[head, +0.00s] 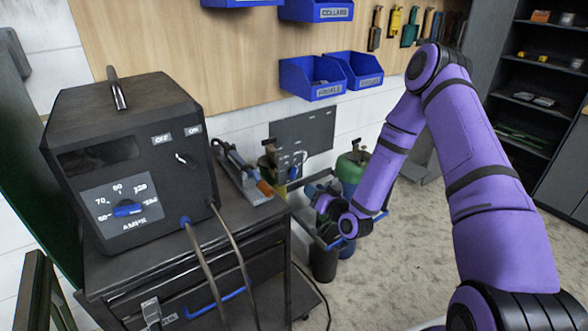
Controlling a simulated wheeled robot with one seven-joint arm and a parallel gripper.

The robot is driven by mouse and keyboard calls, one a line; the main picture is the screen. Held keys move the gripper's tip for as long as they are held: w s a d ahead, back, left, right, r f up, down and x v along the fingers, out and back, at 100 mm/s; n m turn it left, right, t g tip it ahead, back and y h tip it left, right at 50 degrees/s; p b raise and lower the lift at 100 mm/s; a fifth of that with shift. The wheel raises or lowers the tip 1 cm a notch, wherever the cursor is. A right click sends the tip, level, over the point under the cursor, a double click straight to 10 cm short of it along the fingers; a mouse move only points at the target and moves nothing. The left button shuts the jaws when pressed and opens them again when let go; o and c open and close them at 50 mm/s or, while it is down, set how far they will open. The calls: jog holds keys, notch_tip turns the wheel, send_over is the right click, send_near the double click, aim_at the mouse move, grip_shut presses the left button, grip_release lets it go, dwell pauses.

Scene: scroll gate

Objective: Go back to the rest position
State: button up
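My purple arm rises from the lower right, bends at a high elbow and comes down to the wrist in the middle of the view. My gripper (326,228) is near the right side of the dark cart (240,238), in front of the cluttered area by the wall. Its fingers are small and dark against the background, so I cannot tell whether they are open or shut. I see nothing clearly held in it.
A black welding machine (130,165) with a dial and cables stands on the cart. A clamp-like tool (244,175) lies beside it. A green cylinder (351,170) stands behind my forearm. Blue bins (312,78) hang on the wall. Dark shelves (535,95) stand right. The floor (405,270) is clear.

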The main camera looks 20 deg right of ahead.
jog(key=s+d+r+n+g+h, duration=0.2)
jog(key=s+r+g, duration=0.2)
jog(key=r, duration=0.9)
jog(key=s+d+r+n+g+h, duration=0.1)
jog(key=s+r+n+g+h, duration=0.15)
jog(key=r, duration=1.05)
jog(key=s+r+m+g, duration=0.1)
jog(key=s+r, duration=0.3)
jog(key=s, duration=0.6)
jog(key=s+r+m+g, duration=0.1)
jog(key=s+r+g, duration=0.1)
jog(key=s, duration=0.8)
jog(key=s+r+m+g+h, duration=0.1)
jog(key=s+r, duration=0.4)
jog(key=s, duration=0.5)
jog(key=shift+s+a+r+g, duration=0.15)
jog(key=shift+s+r+g, duration=0.2)
jog(key=shift+g, duration=0.4)
jog(key=shift+c, duration=0.2)
